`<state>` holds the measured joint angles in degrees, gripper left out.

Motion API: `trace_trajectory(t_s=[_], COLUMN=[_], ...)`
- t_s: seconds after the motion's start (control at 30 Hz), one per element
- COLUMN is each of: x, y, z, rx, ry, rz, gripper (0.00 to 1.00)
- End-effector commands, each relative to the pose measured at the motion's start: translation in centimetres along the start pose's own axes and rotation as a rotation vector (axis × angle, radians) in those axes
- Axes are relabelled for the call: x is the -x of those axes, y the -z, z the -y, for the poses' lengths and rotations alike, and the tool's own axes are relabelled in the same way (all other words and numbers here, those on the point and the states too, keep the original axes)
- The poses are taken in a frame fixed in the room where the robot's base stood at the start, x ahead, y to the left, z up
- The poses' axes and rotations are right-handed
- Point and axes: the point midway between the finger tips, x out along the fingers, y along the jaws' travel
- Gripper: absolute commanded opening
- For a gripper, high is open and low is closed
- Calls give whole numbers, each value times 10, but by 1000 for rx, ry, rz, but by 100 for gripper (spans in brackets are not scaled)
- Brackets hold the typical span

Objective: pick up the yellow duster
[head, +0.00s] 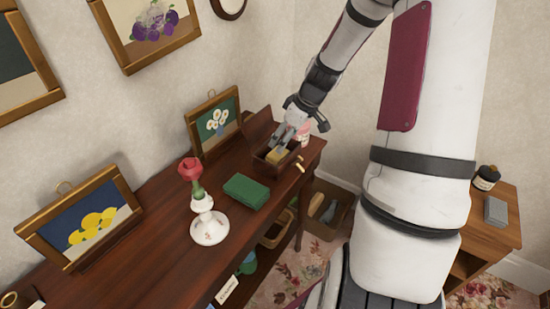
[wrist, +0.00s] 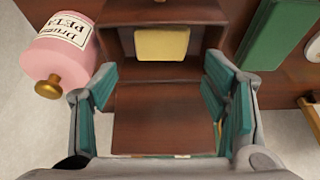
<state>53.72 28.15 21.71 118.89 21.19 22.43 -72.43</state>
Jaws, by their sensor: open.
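The yellow duster (head: 277,155) lies inside a small open wooden box (head: 259,158) near the far right end of the dark wood table; its lid stands raised at the back. In the wrist view the duster (wrist: 162,43) shows as a pale yellow block at the top middle, inside the box's walls. My gripper (head: 285,137) is over the box. In the wrist view my gripper (wrist: 160,68) is open and empty, its teal-padded fingers wide apart, with the duster beyond the fingertips. I cannot tell the exact height gap.
A pink jar (wrist: 60,50) with a brass knob stands close beside the box. A side table (head: 490,215) is at right.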

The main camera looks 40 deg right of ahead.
Motion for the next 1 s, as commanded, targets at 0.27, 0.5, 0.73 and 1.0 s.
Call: trace_trajectory(t_s=[0.27, 0.5, 0.73, 1.0], x=[-33, -57, -84, -86], y=[0, -3, -3, -2], z=[1, 3, 2, 2], rx=[0, -1, 0, 0], ry=[1, 4, 1, -1], rz=[1, 2, 1, 0], gripper=[68, 68, 68, 68])
